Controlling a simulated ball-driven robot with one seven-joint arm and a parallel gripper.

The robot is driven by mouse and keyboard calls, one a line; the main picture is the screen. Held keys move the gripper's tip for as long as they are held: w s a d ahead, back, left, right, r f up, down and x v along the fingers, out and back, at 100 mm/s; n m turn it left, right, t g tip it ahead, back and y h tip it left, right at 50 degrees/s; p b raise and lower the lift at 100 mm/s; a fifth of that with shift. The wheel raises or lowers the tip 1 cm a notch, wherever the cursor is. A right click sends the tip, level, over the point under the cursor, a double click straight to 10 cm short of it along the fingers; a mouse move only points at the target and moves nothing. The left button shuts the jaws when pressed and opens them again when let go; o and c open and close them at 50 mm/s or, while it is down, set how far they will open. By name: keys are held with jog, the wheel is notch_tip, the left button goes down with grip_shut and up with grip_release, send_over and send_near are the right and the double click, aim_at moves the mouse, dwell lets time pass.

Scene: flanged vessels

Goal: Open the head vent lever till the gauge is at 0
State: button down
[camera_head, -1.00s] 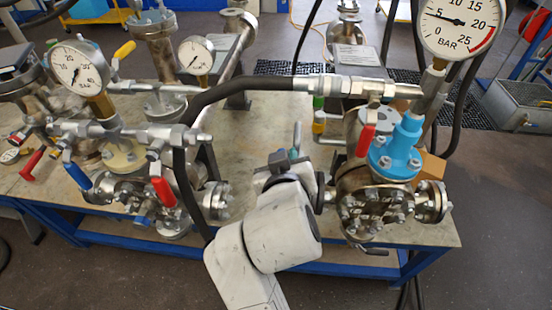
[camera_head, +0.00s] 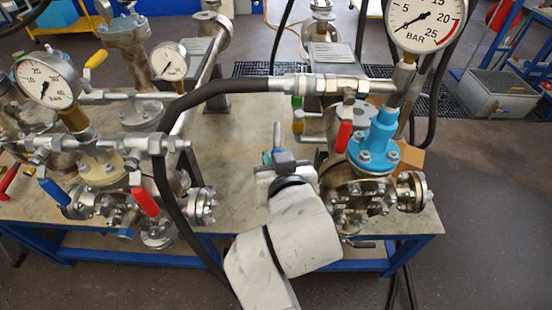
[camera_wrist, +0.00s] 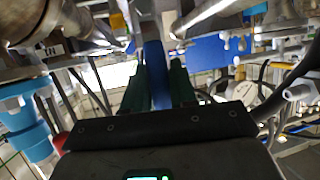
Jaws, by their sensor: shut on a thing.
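The round gauge (camera_head: 425,20) at the top right is marked in BAR up to 25. Its needle points down-left, at or close to the 0 end. It stands above a flanged vessel (camera_head: 362,205) with a light-blue neck (camera_head: 375,140). My gripper (camera_wrist: 159,62) has dark green fingers shut on a blue lever (camera_wrist: 157,85), which runs between them in the wrist view. In the head view, my gripper (camera_head: 280,160) is just left of this vessel. My wrist hides most of the lever and its valve there.
A red lever (camera_head: 343,136) hangs beside the blue neck. A black hose (camera_head: 215,90) arches over the bench behind my arm. Other vessels carry a gauge (camera_head: 46,80), a blue lever (camera_head: 55,190) and a red lever (camera_head: 145,201) at left. Bare bench top (camera_head: 235,150) shows between.

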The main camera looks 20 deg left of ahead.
jog(key=c, duration=1)
grip_release()
jog(key=b+v, duration=0.1)
jog(key=v, duration=0.9)
jog(key=shift+s+d+r, duration=0.15)
jog(key=shift+s+d, duration=0.1)
jog(key=shift+s, duration=0.05)
